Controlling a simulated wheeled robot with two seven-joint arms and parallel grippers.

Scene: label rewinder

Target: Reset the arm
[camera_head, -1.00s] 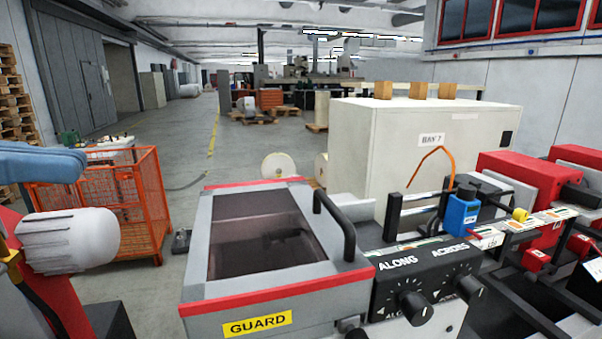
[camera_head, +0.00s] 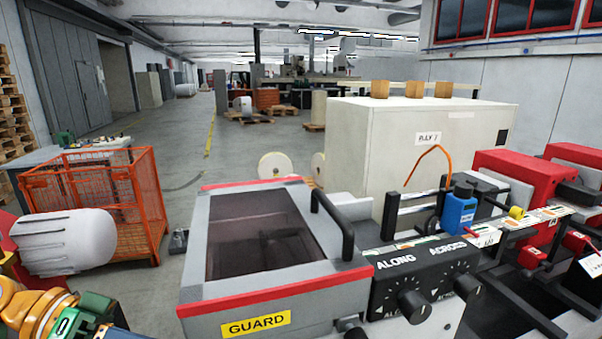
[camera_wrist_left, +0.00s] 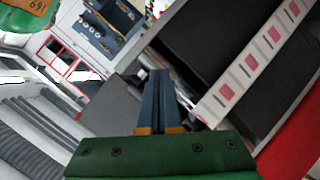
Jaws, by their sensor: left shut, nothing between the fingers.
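My left gripper (camera_wrist_left: 160,103) shows in the left wrist view with its dark blue fingers together and nothing between them. Its green body fills the bottom of that view. In the head view, orange and green parts of my left arm are at the bottom left corner, left of the grey guard cover (camera_head: 262,235) and apart from it; the fingertips are not visible there. My right arm and right gripper are not in view.
The guard has a red-edged frame, a dark window and a black handle (camera_head: 333,222). An orange mesh cage (camera_head: 100,195) stands at the left. A white cabinet (camera_head: 400,150) is behind.

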